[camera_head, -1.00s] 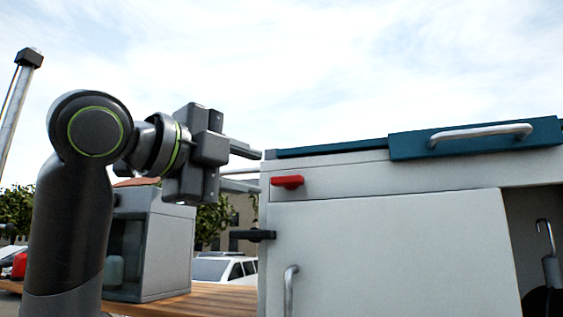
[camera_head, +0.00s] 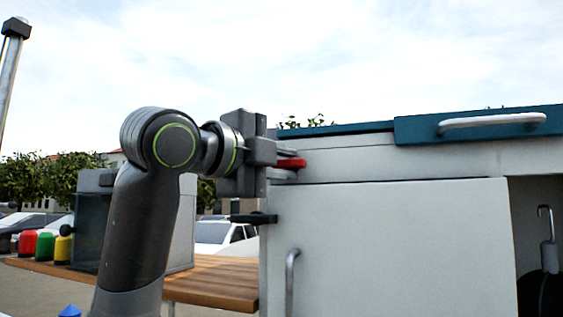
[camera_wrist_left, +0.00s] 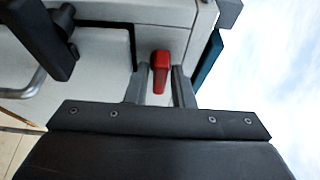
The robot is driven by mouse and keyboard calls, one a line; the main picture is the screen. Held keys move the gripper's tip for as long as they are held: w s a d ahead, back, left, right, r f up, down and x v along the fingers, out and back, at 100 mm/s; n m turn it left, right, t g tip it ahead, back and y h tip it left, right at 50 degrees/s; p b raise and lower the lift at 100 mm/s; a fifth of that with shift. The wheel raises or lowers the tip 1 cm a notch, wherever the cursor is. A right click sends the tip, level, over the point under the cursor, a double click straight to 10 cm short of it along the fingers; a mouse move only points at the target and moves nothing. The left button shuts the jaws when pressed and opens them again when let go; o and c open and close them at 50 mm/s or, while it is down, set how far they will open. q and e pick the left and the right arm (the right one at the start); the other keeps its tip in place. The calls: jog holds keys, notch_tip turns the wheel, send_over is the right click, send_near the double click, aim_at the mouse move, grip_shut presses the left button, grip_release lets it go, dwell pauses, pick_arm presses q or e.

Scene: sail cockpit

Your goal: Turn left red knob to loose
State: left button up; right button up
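The left red knob (camera_head: 291,163) sits on the upper left part of the pale cabinet front. My left gripper (camera_head: 285,165) comes at it from the left, one finger above and one below in the head view. In the left wrist view, the red knob (camera_wrist_left: 160,70) lies between the two grey fingers (camera_wrist_left: 160,88), which are close on both sides of its wide end. My right gripper is not in view.
A black latch (camera_head: 255,218) sticks out from the cabinet's left edge below my gripper. A metal handle (camera_head: 291,270) is on the cabinet front (camera_head: 400,240). A blue lid with a pale handle (camera_head: 490,121) is at upper right. A wooden table (camera_head: 215,282) stands behind my left arm.

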pick_arm(q)
grip_shut()
jog(key=shift+f, duration=0.1)
